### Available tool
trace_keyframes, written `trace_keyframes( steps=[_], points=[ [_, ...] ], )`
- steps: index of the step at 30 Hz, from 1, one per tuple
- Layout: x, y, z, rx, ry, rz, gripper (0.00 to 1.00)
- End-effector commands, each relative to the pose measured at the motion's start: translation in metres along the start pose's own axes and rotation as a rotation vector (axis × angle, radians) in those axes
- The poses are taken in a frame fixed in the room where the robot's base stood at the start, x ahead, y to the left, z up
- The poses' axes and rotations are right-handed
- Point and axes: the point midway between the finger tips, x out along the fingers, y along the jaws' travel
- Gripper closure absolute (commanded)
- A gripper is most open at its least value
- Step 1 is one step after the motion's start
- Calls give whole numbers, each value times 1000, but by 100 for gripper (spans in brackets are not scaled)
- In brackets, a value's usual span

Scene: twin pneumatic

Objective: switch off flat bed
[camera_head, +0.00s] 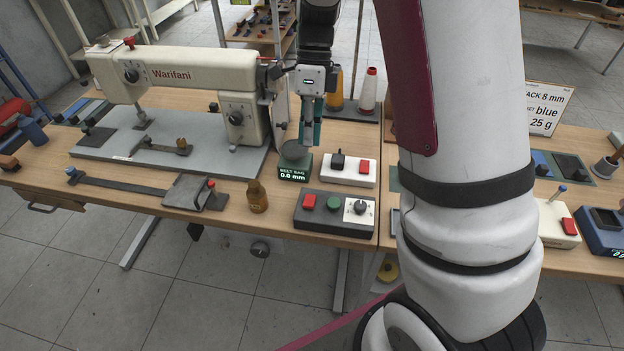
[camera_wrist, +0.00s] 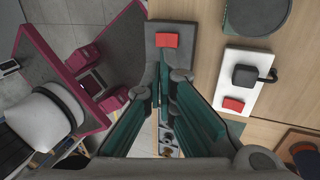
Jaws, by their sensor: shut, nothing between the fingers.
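A cream sewing machine marked Warifani (camera_head: 185,72) stands on a grey flat bed plate (camera_head: 160,142). At the table's front edge is a dark grey control box (camera_head: 334,223) with a red button (camera_head: 309,201), a green button and a dial; its red button end shows in the wrist view (camera_wrist: 167,40). Behind it is a white box (camera_head: 348,179) with a black switch (camera_head: 338,160) and a red button (camera_head: 364,166).
A display block (camera_head: 292,174) reading BELT SAG 0.0 mm, with a round pad on top, sits close to my fingertips. A brown bottle (camera_head: 257,196) stands left of the grey box. Thread cones (camera_head: 368,92) stand behind. My arm covers the right middle.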

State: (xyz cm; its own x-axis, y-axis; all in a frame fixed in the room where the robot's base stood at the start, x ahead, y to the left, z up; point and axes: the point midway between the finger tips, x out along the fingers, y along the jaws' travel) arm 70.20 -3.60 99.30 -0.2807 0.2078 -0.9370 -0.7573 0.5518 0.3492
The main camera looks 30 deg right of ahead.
Motion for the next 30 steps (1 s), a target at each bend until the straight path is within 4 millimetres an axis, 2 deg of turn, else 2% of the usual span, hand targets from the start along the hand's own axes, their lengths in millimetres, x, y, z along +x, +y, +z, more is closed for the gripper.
trace_keyframes(
  steps=[6,20,26,30],
  points=[
    [-3,3,10,-2,4,-7,100],
    [2,2,10,-1,4,-8,100],
    [27,3,10,0,4,-5,100],
    [55,3,9,0,6,-4,100]
  ],
)
